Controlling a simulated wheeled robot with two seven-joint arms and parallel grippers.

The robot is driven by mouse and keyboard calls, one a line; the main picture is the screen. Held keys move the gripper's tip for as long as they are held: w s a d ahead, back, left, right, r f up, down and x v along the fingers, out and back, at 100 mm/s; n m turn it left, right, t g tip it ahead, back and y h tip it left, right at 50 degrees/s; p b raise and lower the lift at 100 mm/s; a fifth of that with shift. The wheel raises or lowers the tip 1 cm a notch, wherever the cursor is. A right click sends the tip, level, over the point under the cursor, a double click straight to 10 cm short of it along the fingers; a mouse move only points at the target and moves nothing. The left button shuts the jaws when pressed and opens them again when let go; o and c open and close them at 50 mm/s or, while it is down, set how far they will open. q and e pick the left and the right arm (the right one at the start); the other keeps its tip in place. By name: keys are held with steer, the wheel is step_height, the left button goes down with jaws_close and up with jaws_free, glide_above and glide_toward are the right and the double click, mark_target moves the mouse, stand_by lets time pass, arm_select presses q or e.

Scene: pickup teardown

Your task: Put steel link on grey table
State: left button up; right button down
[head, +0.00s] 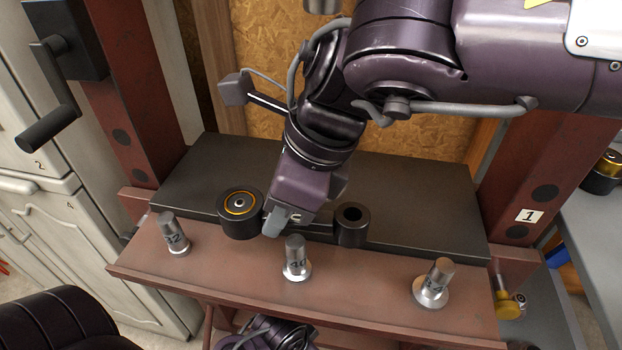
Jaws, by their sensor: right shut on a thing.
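The steel link (352,230) is dark, with a small hollow round end at right. Its larger round end at left holds an insert with an orange ring. A dark bar between the ends is partly hidden by my gripper. The link is at the front of the black press plate; I cannot tell whether it touches it. My right gripper (283,220) reaches down from above and is shut on the link's middle. The grey table (590,225) shows at the right edge, beyond the red post. My left gripper is not visible; only parts of my arm show at the bottom.
Steel pegs marked 32 (174,236), 40 (296,260) and 34 (435,284) stand on the red beam (350,300) in front. Red posts rise on both sides. A black part with a yellow top (606,170) stands on the grey table. White cabinets (60,190) are at left.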

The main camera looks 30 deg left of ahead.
steer(key=shift+s+a+r, duration=0.1)
steer(key=shift+s+a, duration=0.15)
steer(key=shift+s, duration=0.55)
steer(key=shift+s+a, duration=0.2)
steer(key=shift+s, duration=0.55)
